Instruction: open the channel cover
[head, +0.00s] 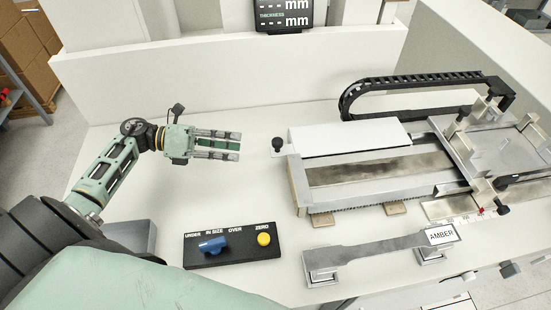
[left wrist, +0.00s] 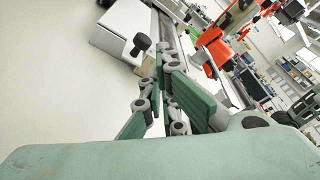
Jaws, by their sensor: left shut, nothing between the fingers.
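The channel cover (head: 350,138) is a white flat panel along the back of the long metal fixture, with its black knob (head: 277,146) sticking out at the left end. The cover lies over the back part of the channel, and a brown-grey strip of the channel shows in front of it. My left gripper (head: 239,146) is shut and empty, left of the knob and apart from it, pointing right. In the left wrist view the knob (left wrist: 140,44) and the white cover (left wrist: 116,25) show beyond the fingers (left wrist: 158,80). My right gripper is not in view.
A black panel (head: 232,252) with a blue switch and yellow button lies in front. A grey metal specimen (head: 365,250) rests on two supports, beside an AMBER label (head: 441,235). A black cable chain (head: 420,82) arches behind the fixture. The table around my left gripper is clear.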

